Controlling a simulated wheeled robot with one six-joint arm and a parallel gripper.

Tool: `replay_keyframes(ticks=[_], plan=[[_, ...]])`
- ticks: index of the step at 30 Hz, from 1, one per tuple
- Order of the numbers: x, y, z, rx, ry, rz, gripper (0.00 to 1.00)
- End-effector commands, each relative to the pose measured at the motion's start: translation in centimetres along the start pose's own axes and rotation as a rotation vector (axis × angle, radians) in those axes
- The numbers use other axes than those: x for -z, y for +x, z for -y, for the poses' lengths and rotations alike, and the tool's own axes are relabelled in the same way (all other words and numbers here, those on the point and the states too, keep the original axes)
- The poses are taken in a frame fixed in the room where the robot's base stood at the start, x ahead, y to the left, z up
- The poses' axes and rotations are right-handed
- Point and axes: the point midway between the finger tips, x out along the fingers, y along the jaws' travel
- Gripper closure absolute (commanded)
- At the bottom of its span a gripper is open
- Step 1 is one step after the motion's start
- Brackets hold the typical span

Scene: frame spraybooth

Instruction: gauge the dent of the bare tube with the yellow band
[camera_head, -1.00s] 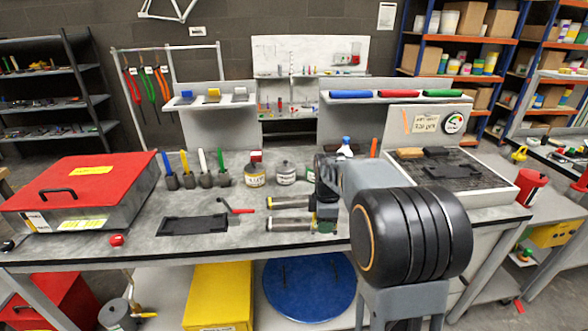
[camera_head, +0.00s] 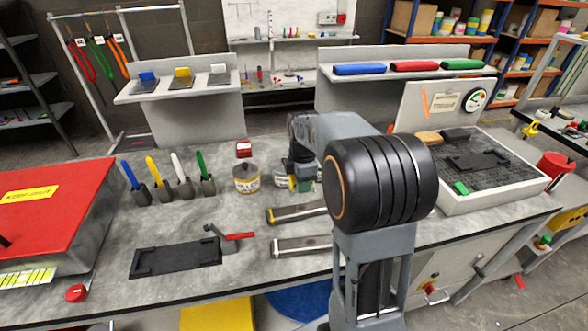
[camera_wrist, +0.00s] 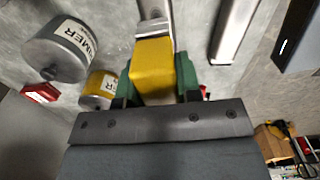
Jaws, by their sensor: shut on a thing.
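Two bare grey tubes lie side by side on the bench. The far one (camera_head: 299,212) has a yellow mark at its left end and is the banded tube; the near one (camera_head: 300,244) has a pale end. My gripper (camera_wrist: 155,92) is shut on a yellow block (camera_wrist: 153,66), with green pieces on both sides of it. Metal extends from the block's far end, in line with a tube; I cannot tell whether they touch.
Cans (camera_head: 246,179) stand behind the tubes. A black tray (camera_head: 176,257) and a red-handled tool (camera_head: 237,236) lie to the left. Coloured markers (camera_head: 168,180) stand behind. A red-lidded box (camera_head: 50,215) is at far left, a grey-walled tray (camera_head: 500,195) at right.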

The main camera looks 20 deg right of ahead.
Motion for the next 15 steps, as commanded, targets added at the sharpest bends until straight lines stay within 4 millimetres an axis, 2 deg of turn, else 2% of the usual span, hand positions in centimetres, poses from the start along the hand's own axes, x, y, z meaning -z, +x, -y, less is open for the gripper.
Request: replay_keyframes(ticks=[8, 15], plan=[[-0.3, 0.6, 0.0, 0.000, 0.006, 0.000, 0.97], [-0.3, 1.9, 0.0, 0.000, 0.006, 0.000, 0.97]])
